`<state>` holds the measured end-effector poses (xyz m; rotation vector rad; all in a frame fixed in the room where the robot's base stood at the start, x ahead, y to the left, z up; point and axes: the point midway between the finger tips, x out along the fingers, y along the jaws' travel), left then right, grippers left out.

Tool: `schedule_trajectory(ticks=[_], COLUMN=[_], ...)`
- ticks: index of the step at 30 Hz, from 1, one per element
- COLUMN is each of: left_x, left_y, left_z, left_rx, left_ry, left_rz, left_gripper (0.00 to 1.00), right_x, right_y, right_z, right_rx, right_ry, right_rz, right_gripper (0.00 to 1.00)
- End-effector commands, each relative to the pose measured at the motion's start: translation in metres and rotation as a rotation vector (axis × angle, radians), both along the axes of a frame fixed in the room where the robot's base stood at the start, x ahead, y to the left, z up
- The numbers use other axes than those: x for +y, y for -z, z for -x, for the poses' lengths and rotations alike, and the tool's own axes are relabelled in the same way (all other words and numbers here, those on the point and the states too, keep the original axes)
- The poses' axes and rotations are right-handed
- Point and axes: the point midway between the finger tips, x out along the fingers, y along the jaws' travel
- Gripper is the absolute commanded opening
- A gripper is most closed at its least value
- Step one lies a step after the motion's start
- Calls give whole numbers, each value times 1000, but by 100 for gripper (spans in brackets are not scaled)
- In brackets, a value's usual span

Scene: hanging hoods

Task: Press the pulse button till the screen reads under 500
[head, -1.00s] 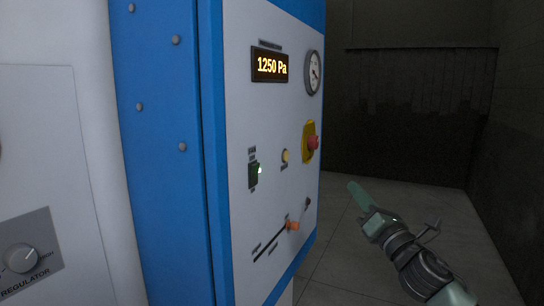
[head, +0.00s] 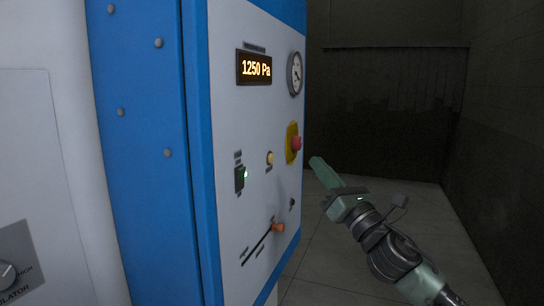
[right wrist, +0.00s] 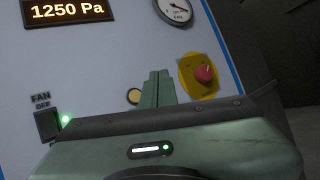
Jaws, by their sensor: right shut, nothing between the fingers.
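The screen (head: 254,68) on the white panel reads 1250 Pa; it also shows in the right wrist view (right wrist: 68,11). A small round yellow button (head: 270,158) sits below the screen; its label is too small to read. In the right wrist view the yellow button (right wrist: 134,96) shows just left of my fingers and is partly covered. My right gripper (head: 318,166) is shut and empty, to the right of the panel in the head view, pointing toward it. In the right wrist view its fingers (right wrist: 157,82) are together. My left gripper is not in view.
A red stop knob (head: 296,143) on a yellow plate stands out near the button. A fan switch (head: 240,178) with a green light, an orange slider handle (head: 278,227) and a gauge (head: 295,73) are also on the panel. Open floor (head: 330,265) lies to the right.

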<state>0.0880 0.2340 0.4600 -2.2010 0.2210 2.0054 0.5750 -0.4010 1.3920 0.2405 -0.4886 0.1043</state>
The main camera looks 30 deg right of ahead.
Motion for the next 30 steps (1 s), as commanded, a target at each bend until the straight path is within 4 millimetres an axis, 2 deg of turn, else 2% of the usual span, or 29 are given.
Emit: schedule_trajectory(ticks=[3, 15, 30], left_x=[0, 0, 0], left_y=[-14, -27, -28], left_z=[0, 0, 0], left_rx=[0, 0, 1], left_ry=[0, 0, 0], left_rz=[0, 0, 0], left_gripper=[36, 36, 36], right_x=[14, 43, 48], right_y=[-7, -2, -1], right_z=[-13, -50, -55], right_rx=[-4, -1, -1], right_ry=[-5, -2, -1], right_rz=[-3, 0, 2], right_gripper=[0, 0, 0])
